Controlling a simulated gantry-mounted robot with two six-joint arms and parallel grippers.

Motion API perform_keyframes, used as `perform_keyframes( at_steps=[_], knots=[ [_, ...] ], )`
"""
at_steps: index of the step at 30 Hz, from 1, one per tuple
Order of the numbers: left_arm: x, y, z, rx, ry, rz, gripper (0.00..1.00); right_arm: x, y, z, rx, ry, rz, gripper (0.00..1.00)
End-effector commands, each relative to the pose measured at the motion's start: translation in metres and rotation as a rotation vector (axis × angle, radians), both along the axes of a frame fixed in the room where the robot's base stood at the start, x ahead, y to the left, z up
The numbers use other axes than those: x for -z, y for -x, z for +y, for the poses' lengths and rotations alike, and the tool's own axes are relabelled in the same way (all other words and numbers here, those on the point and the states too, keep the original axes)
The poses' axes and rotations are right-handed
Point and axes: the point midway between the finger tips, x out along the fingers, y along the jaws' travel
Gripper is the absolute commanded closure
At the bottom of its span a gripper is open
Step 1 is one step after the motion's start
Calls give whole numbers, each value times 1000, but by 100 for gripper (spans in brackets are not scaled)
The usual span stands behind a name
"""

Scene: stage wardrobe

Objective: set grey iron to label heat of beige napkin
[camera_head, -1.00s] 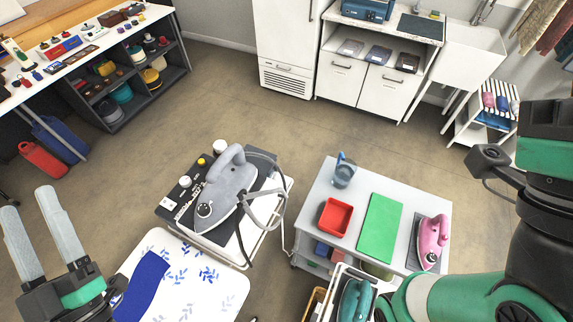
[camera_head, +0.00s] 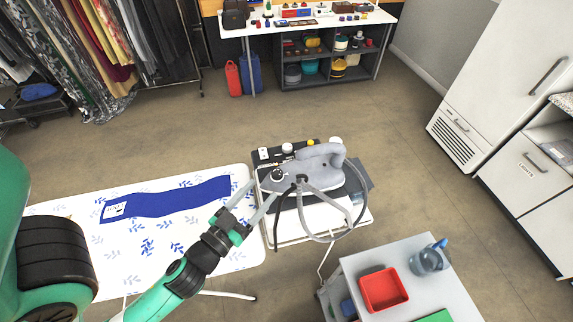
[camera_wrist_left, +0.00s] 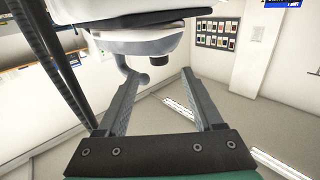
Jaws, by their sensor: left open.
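The grey iron (camera_head: 315,165) rests on a dark-topped stand (camera_head: 357,183) at the right end of the ironing board. A dark round dial (camera_head: 278,174) shows on its near left side. My left gripper (camera_head: 262,190) is open and empty, just left of and in front of the iron. In the left wrist view its fingers (camera_wrist_left: 158,82) are spread below a pale body with a small dark knob (camera_wrist_left: 158,61). A blue cloth (camera_head: 170,199) with a white label (camera_head: 117,209) lies on the board. No beige napkin shows. My right gripper is out of view.
The ironing board (camera_head: 75,205) has a blue leaf print. A grey cable loops from the iron. A white cart (camera_head: 435,285) with a red tray (camera_head: 383,290) and blue jug (camera_head: 430,259) stands at lower right. A workbench and clothes racks stand at the back.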

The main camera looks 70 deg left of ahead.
Motion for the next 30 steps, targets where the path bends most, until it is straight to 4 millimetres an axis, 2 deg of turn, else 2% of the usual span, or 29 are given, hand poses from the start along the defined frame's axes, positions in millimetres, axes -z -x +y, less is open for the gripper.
perform_keyframes(
  at_steps=[4,8,15,19,26,27,30],
  knots=[
    [-11,-20,14,-4,1,-4,32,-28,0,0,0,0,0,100],
    [-11,-45,31,-3,0,-5,32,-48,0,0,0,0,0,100],
    [-5,-83,55,0,0,-4,32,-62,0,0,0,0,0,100],
    [-3,-91,61,0,0,-4,32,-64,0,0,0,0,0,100],
    [-1,-92,61,1,1,-3,32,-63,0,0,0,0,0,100],
    [-1,-92,61,1,1,-3,34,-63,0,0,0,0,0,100],
    [-1,-92,61,1,1,-3,52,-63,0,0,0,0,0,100]
  ],
)
